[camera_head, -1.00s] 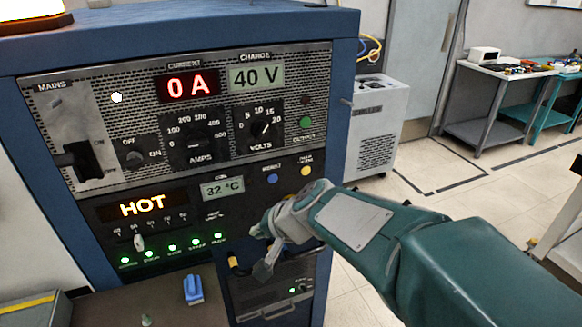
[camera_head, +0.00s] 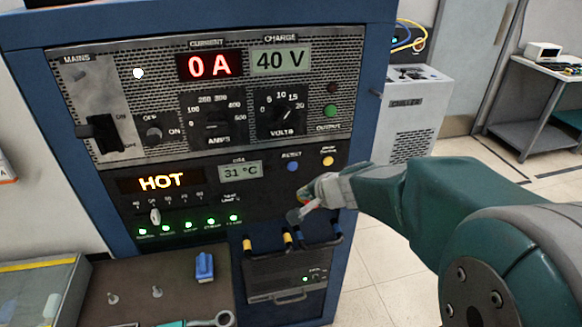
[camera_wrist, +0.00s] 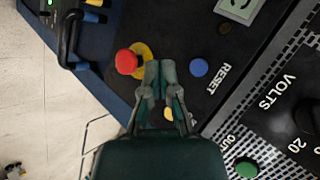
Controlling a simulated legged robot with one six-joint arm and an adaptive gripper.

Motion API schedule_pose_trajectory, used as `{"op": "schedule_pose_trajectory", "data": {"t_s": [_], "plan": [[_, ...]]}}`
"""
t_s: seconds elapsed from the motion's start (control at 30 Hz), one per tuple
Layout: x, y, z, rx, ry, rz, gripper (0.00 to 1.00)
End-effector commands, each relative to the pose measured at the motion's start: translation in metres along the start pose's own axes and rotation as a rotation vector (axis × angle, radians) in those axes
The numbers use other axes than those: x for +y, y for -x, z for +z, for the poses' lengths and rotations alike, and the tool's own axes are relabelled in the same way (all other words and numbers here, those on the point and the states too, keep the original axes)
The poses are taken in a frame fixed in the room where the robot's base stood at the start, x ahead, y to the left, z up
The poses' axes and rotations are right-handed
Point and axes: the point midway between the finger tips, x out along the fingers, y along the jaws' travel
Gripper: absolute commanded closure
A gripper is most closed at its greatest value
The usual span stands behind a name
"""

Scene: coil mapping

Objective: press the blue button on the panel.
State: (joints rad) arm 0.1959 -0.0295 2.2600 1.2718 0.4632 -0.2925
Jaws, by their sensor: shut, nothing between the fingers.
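The blue button (camera_head: 292,167) is on the lower dark section of the panel (camera_head: 262,200), under the word RESET. In the wrist view the blue button (camera_wrist: 199,68) lies just right of my fingertips, with a gap between them in the picture. My gripper (camera_head: 300,208) is shut and empty, in front of the panel, below the blue button in the head view. In the wrist view my gripper (camera_wrist: 160,68) has its fingertips between the red button (camera_wrist: 127,62) and the blue one. I cannot tell how far the fingertips are from the panel surface.
A yellow button (camera_head: 328,160) sits right of the blue one. A green button (camera_head: 331,110) is higher up. Black handles with yellow and blue bands (camera_head: 283,241) stick out below. A bench (camera_head: 150,310) with a blue object (camera_head: 204,266) stands in front at left.

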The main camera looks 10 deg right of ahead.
Motion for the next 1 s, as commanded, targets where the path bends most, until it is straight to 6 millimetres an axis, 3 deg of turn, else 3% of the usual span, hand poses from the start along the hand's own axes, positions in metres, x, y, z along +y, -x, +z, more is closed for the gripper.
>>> {"op": "schedule_pose_trajectory", "data": {"t_s": [0.5, 1.0], "plan": [[-0.034, -0.046, -0.028, 0.0, 0.004, 0.003, 1.0], [-0.039, -0.053, -0.033, 0.001, 0.003, 0.002, 1.0]]}}
